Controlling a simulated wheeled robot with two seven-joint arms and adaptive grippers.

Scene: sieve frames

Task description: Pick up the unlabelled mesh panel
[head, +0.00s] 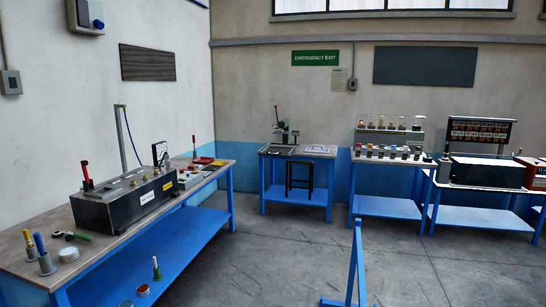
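I cannot make out a mesh panel without a label in the head view. A dark display rack (481,131) with orange-lit rows and small label-like marks stands at the right; its details are too small to read. Neither of my grippers shows in this view.
A long blue workbench (215,172) on the left carries a dark machine box (125,197) and hand tools. A small bench (322,152) and a bench with several bottles (385,207) stand at the back. A blue floor stand (357,262) is in front; grey floor (290,250) lies open.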

